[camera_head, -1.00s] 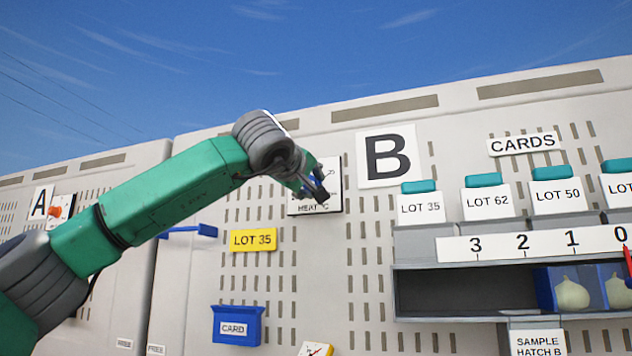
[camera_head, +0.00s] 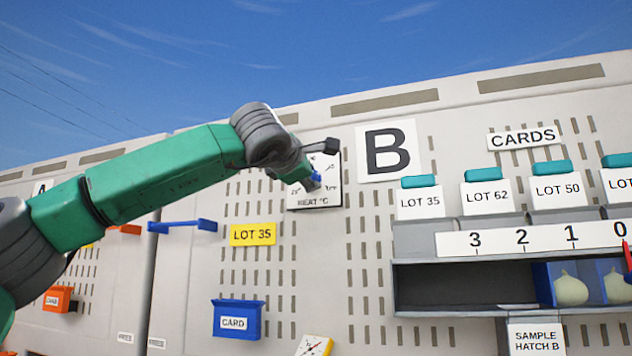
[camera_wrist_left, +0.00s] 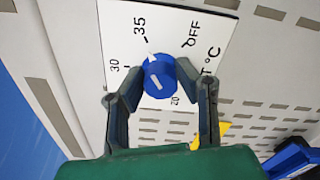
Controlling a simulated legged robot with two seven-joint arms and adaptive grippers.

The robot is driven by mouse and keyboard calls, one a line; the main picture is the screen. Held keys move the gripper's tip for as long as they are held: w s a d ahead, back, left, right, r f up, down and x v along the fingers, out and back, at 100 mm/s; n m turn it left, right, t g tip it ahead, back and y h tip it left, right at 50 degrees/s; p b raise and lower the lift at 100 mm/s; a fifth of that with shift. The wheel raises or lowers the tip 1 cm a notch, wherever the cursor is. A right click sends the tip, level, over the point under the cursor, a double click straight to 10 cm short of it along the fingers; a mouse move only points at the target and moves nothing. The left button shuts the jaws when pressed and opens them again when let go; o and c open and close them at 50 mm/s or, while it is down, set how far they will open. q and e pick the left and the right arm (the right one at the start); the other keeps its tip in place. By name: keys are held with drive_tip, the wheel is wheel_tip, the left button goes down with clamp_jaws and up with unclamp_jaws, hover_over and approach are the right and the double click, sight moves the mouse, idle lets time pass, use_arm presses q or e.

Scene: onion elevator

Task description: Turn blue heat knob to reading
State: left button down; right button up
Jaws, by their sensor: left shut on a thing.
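The blue heat knob (camera_wrist_left: 158,76) sits on a white dial plate (camera_wrist_left: 112,28) with OFF, 35, 30 and 20 printed around it. In the left wrist view my left gripper (camera_wrist_left: 160,82) has one finger on each side of the knob and is shut on it. My right gripper is not in view.
A yellow LOT 35 sign (camera_head: 253,235), a blue CARD box (camera_head: 237,322) and a blue bar (camera_head: 183,226) are on the panel below my arm. Card holders and a shelf (camera_head: 455,313) with onions in blue bins stand at right.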

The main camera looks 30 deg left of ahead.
use_arm(q)
drive_tip(key=n, duration=0.2)
drive_tip(key=n+b, duration=0.1)
drive_tip(key=n, duration=0.2)
drive_tip(key=shift+a+f+n+b, duration=0.1)
drive_tip(key=shift+f+n+b, duration=0.2)
drive_tip(key=shift+f+b, duration=0.05)
drive_tip(key=n+b, duration=0.1)
drive_tip(key=n, duration=0.3)
drive_tip(key=shift+f+n+b, duration=0.1)
drive_tip(key=shift+n+b, duration=0.3)
drive_tip(key=shift+n, duration=0.3)
drive_tip(key=c, duration=1.3)
unclamp_jaws()
drive_tip(key=shift+o, duration=0.4)
drive_tip(key=shift+w+a, duration=0.1)
drive_tip(key=shift+w, duration=0.05)
